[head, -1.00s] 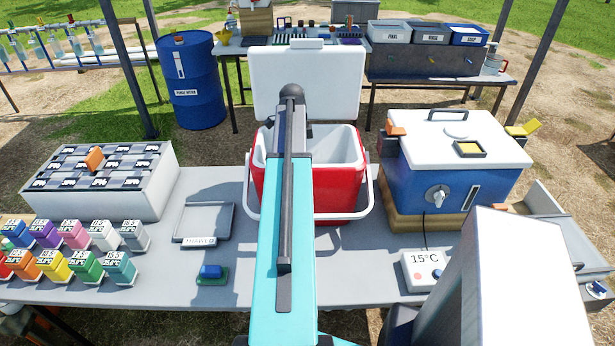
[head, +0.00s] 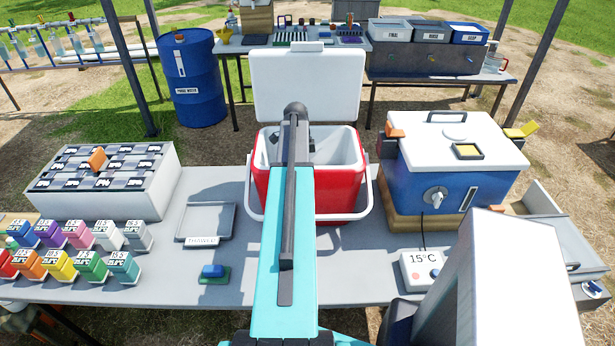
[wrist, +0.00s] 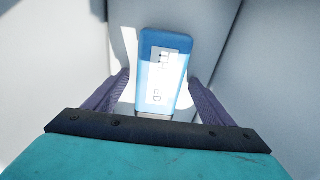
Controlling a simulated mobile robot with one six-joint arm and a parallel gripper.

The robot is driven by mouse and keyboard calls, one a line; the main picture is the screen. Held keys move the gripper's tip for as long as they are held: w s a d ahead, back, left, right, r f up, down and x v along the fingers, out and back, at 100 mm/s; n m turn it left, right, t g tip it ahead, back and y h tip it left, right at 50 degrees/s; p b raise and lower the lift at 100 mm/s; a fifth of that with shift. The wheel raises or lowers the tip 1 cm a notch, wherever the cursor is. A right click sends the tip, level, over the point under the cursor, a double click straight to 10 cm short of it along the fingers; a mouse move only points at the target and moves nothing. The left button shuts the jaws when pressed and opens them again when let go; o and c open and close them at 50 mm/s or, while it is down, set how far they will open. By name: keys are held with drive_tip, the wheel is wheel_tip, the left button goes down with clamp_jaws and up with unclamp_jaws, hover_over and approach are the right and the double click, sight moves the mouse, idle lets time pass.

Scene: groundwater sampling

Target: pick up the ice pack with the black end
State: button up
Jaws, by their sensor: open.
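In the wrist view a blue ice pack (wrist: 165,80) with a white label lies inside the white-walled cooler. Its near end shows a dark grey or black band (wrist: 155,114), partly hidden by the gripper body. My gripper (wrist: 160,85) is open, with one purple-grey finger on each side of the pack's near part. I cannot tell whether either finger touches it. In the head view the red cooler (head: 345,190) stands open on the table, its white lid (head: 305,85) raised behind. My arm reaches into it and hides the gripper and pack there.
The cooler's white inner walls (wrist: 270,70) stand close around the gripper. A blue bath with a white lid (head: 440,190) stands to the right, and a white rack box (head: 60,200) to the left. An empty grey tray (head: 208,222) lies left of the cooler.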

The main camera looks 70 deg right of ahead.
idle(0.4)
drive_tip(key=c, duration=1.4)
drive_tip(key=shift+r, duration=0.2)
wheel_tip(320, 180, up, 10)
drive_tip(key=b, duration=0.3)
drive_tip(key=shift+f, duration=0.2)
